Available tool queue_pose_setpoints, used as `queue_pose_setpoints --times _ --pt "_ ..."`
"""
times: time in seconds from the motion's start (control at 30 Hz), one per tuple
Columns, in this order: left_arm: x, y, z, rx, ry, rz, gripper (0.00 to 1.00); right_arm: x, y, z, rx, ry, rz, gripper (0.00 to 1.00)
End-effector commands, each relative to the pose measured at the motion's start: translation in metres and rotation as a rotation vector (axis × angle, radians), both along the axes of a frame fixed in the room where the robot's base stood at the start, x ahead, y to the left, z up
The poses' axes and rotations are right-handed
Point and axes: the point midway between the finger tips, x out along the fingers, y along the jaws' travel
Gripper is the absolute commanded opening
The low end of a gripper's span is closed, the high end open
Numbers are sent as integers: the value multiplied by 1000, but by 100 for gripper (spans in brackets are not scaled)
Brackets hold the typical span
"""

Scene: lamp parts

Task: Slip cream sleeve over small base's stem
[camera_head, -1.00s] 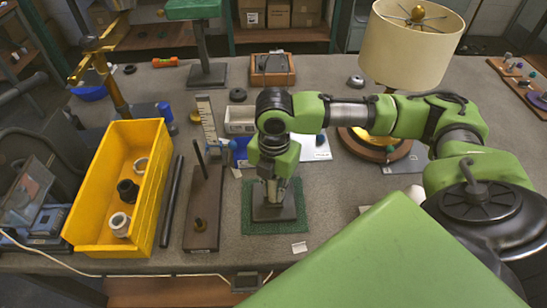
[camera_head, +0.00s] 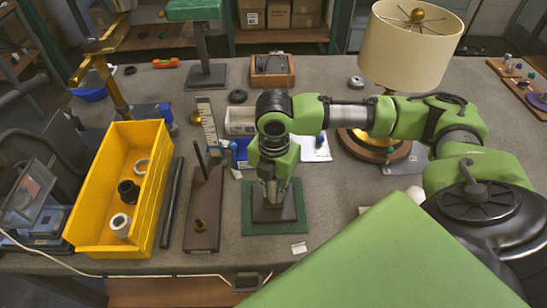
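The small base (camera_head: 288,212) is a dark square plate on a green mat (camera_head: 250,226) in the middle of the bench. My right gripper (camera_head: 271,196) points straight down over this base, close above its plate. The gripper covers the stem. I cannot tell whether the fingers are open or shut, or whether a sleeve is between them. The yellow bin (camera_head: 150,228) at the left holds a pale ring-like part (camera_head: 121,223) at its near end, another pale one (camera_head: 141,166) and a black one. I cannot tell whether either pale part is the cream sleeve. My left gripper is out of view.
A dark board (camera_head: 202,225) with an upright rod and a black bar (camera_head: 172,205) lie between the bin and the mat. A lamp with a cream shade (camera_head: 410,50) stands behind my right arm. The bench right of the mat has some free room, with a small white tag (camera_head: 299,248).

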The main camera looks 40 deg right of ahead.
Motion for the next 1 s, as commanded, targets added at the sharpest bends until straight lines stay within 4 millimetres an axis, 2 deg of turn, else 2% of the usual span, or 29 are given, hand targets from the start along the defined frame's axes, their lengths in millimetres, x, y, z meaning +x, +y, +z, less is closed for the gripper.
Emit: queue_pose_setpoints --times 0.03,0.1,0.4,0.53,0.67,1.0 --pt "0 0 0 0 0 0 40 0 0 0 0 1 0 22" --pt "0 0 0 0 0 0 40 0 0 0 0 1 0 36" --pt "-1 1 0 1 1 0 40 0 0 0 0 1 0 36" --pt "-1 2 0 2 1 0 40 1 0 7 0 -1 0 36" --pt "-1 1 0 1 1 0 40 1 0 28 1 -3 0 36" --pt "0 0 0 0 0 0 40 1 0 97 1 -4 1 36"
